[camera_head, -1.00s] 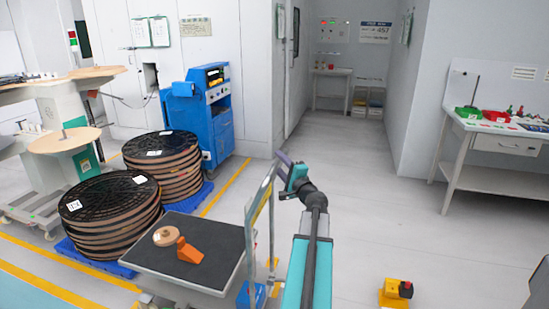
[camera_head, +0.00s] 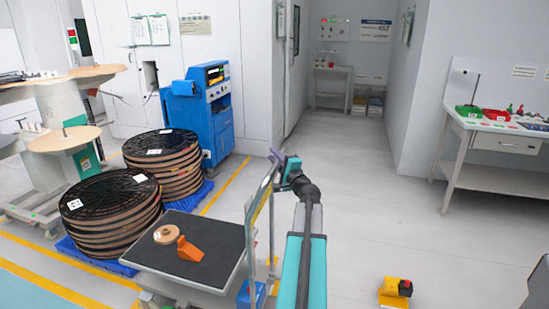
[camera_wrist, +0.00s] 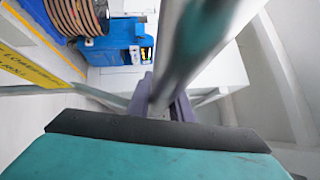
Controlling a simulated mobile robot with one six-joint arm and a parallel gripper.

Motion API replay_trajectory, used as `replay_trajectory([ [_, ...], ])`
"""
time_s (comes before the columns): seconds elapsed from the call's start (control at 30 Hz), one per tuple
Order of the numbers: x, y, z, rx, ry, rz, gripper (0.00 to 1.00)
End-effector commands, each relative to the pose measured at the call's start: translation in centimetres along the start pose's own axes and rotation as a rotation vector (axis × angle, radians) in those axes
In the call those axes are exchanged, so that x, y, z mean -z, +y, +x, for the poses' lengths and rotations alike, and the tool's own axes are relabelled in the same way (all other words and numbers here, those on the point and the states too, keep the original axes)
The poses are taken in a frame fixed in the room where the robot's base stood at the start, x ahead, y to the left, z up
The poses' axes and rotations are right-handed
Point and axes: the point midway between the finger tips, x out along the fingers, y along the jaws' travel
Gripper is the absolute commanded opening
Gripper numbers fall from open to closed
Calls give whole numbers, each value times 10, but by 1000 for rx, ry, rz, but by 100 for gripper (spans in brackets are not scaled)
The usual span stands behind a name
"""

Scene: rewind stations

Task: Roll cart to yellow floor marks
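The cart (camera_head: 222,238) stands at the lower centre of the head view, with a dark mat on top and a pale upright handle (camera_head: 249,222) on its right side. My gripper (camera_head: 277,157) is at the top of this handle. In the wrist view its purple fingers (camera_wrist: 160,97) are on either side of a blurred pale bar (camera_wrist: 192,40); I cannot tell whether they grip it. Small yellow floor marks (camera_head: 275,288) show just right of the cart, partly hidden by it. A yellow floor line (camera_head: 228,187) runs behind it.
A wooden disc (camera_head: 166,235) and an orange block (camera_head: 190,250) lie on the cart. Reel stacks (camera_head: 108,218) on blue pallets and a blue machine (camera_head: 206,113) stand left and behind. A yellow device (camera_head: 395,292) is on the floor at right. The floor towards the corridor is clear.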

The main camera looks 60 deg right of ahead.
Motion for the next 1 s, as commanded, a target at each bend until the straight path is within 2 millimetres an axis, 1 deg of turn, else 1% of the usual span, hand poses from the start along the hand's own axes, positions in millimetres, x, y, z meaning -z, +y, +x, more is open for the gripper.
replay_trajectory([
  [0.33,-1,2,2,0,-1,-1,0],
  [0.7,-17,6,17,0,-4,-1,0],
  [1.0,-15,5,16,-1,2,0,0],
])
